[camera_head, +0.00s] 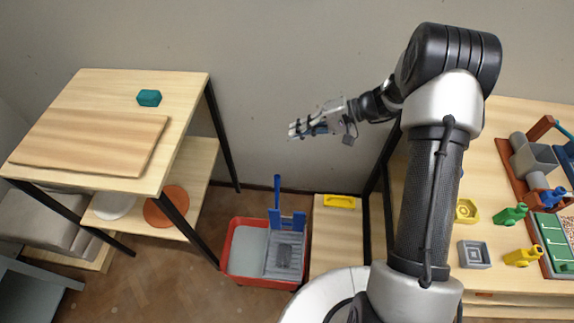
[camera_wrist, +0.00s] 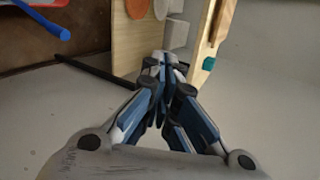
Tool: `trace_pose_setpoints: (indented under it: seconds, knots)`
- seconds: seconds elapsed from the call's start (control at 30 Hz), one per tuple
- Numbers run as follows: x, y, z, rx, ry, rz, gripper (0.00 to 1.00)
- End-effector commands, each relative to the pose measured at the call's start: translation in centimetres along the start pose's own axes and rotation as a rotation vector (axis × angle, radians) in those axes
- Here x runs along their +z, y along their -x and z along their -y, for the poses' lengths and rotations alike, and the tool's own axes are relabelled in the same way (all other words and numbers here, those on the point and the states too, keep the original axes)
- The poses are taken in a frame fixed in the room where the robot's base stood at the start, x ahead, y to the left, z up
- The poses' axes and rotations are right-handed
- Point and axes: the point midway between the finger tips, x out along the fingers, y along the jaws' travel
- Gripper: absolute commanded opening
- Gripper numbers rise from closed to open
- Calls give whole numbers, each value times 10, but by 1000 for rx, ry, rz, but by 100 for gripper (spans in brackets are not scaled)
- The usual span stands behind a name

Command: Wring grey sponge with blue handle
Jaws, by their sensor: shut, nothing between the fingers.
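The blue handle (camera_head: 277,192) stands upright at the back of a red tub on the floor; its end also shows in the wrist view (camera_wrist: 45,22). The handle rises from a blue bracket over a grey ribbed wringer (camera_head: 291,238). A darker grey block, which looks like the sponge (camera_head: 284,256), lies on the ribbed part. The red tub (camera_head: 232,240) holds pale water on its left side. My gripper (camera_head: 293,130) is shut and empty, in the air above and behind the tub, clear of the handle. In the wrist view its fingertips (camera_wrist: 166,62) meet.
A wooden table (camera_head: 188,87) at left bears a board (camera_head: 95,140) and a teal block (camera_head: 149,98); its shelf holds a white and an orange disc (camera_head: 167,207). A yellow piece (camera_head: 339,201) lies right of the tub. The right table (camera_head: 510,120) bears several coloured parts.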

Motion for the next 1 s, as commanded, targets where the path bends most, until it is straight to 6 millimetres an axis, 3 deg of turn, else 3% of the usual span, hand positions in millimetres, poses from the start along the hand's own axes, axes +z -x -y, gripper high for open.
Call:
trace_pose_setpoints:
  seconds: [0.03,0.1,0.3,0.5,0.6,0.8,1.0]
  knots:
    - [-12,-9,-23,-50,-27,-18,0]
    - [-27,-19,-49,-117,-46,-53,0]
    - [-57,-47,-133,-290,-99,-193,0]
    - [-62,-72,-220,-418,-143,-367,0]
    - [-58,-82,-253,-456,-158,-441,0]
    - [-51,-90,-286,-487,-170,-524,0]
    - [-59,-104,-283,-488,-168,-529,0]
